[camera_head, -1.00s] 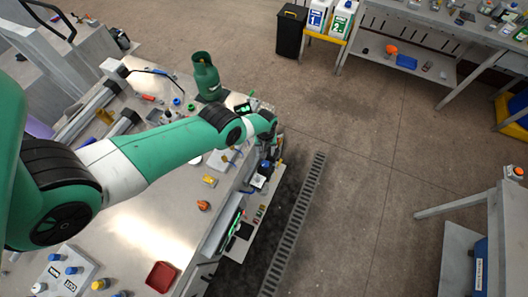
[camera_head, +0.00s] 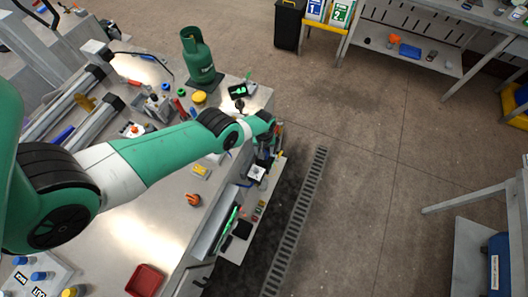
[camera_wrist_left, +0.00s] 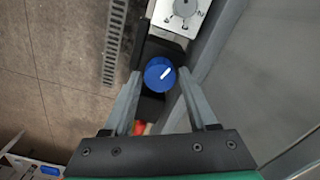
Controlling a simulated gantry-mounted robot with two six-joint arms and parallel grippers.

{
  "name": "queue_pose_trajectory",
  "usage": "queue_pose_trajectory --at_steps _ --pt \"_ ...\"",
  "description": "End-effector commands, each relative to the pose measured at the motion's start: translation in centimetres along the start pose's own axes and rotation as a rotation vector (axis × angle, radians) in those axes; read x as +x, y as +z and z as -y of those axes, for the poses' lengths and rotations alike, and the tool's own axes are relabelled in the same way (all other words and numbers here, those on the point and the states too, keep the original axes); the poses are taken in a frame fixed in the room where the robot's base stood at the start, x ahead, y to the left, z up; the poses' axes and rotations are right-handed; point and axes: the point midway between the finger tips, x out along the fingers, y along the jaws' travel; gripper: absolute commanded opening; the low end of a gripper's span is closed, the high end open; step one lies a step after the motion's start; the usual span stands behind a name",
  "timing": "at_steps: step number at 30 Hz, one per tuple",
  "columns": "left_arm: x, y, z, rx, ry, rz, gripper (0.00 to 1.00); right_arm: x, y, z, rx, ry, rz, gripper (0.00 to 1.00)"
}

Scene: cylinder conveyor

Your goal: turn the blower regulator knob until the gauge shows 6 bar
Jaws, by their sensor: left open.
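The blue knob (camera_wrist_left: 159,74) with a white pointer line shows in the left wrist view, seen from its face. My left gripper (camera_wrist_left: 159,84) is open, with one finger on each side of the knob. I cannot tell whether the fingers touch it. In the head view my left gripper (camera_head: 266,150) is beyond the bench's right edge, and the knob cannot be made out there. A small black display with green marks (camera_head: 238,90) stands near the green cylinder; its reading is too small to tell, and I cannot tell whether it is the gauge. My right gripper is not in view.
A white-topped box with a grey dial (camera_wrist_left: 185,12) is close beside the knob. The green gas cylinder (camera_head: 198,58) stands at the bench's far end. An orange knob (camera_head: 193,199) and a red tray (camera_head: 146,280) are on the bench.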

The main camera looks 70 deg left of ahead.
Motion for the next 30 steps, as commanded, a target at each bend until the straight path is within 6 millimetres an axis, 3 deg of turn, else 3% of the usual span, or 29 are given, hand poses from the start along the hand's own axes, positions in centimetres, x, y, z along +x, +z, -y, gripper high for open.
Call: queue_pose_trajectory --at_steps 2,11,22,30 --pt "-0.05 0.01 0.00 0.000 0.000 0.000 0.55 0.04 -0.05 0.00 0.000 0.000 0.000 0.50" --pt "-0.04 0.01 0.01 0.000 0.000 0.000 0.01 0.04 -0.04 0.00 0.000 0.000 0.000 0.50" --pt "-0.03 0.01 0.01 0.035 0.000 0.000 0.00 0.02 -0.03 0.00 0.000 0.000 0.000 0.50" --pt "-0.02 0.01 0.00 0.179 0.000 0.000 0.00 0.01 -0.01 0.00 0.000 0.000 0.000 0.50"
